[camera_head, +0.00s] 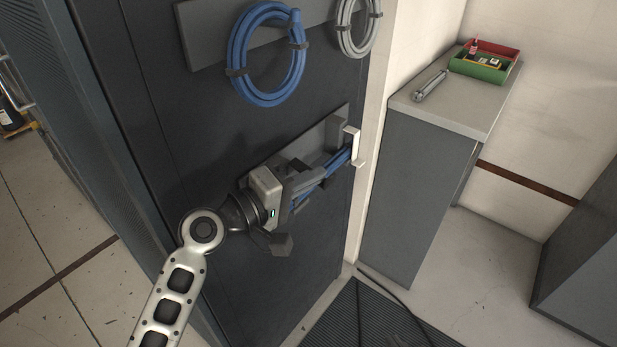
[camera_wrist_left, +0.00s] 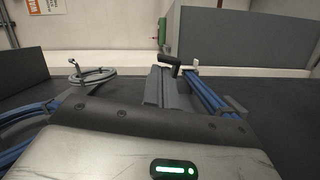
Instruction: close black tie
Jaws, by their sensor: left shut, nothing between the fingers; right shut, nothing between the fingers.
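Blue cables (camera_head: 338,163) run along a grey mounting plate (camera_head: 338,118) low on the dark rack face. A white tie (camera_head: 354,146) stands open at their right end. A black piece, probably the black tie (camera_wrist_left: 169,62), sticks up beyond my fingers in the left wrist view; whether it is open or shut is unclear. My left gripper (camera_head: 318,178) is shut and empty, close in front of the cables. Its fingers also show in the left wrist view (camera_wrist_left: 165,88), left of the blue cables (camera_wrist_left: 208,98). It hides part of the bundle. My right gripper is not in view.
A blue cable coil (camera_head: 268,98) and a grey coil (camera_head: 345,35) hang above. A black cable (camera_head: 392,285) lies on the floor.

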